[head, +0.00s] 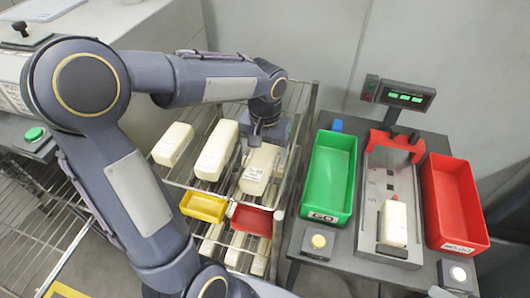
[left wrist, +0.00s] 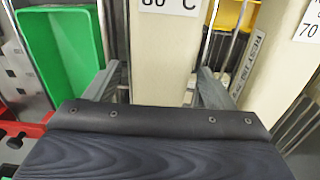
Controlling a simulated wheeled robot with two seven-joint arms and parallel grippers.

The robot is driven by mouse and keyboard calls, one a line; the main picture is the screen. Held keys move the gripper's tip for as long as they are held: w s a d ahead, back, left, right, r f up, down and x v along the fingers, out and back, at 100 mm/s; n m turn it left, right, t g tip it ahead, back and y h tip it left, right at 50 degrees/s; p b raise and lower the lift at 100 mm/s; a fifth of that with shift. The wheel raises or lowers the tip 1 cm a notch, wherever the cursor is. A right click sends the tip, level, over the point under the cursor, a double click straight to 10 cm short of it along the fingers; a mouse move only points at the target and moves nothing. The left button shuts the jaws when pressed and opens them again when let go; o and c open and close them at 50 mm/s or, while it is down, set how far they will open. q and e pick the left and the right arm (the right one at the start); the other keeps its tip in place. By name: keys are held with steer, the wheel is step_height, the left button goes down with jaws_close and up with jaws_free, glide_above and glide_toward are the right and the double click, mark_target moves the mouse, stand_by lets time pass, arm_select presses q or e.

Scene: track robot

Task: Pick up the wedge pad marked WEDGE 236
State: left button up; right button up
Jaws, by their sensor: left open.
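Several cream wedge pads lie on a wire rack in the head view. The rightmost upper pad (head: 260,167) has a small white label too small to read. My left gripper (head: 265,132) is open at the far end of this pad, pointing down. In the left wrist view, a cream pad (left wrist: 160,55) with a partly cut-off label ending in "C" lies between the open fingers (left wrist: 158,88). I cannot tell whether they touch it. Two more upper pads, one in the middle (head: 216,150) and one at left (head: 172,144), show no readable number. I cannot read WEDGE 236 anywhere.
A yellow tray (head: 203,207) and a red tray (head: 251,220) sit at the rack's front. Right of the rack, a green bin (head: 330,178), a gauge holding another pad (head: 394,223) and a red bin (head: 455,200) stand on a dark table.

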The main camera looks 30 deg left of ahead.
arm_select(q)
steer(key=c, duration=1.1)
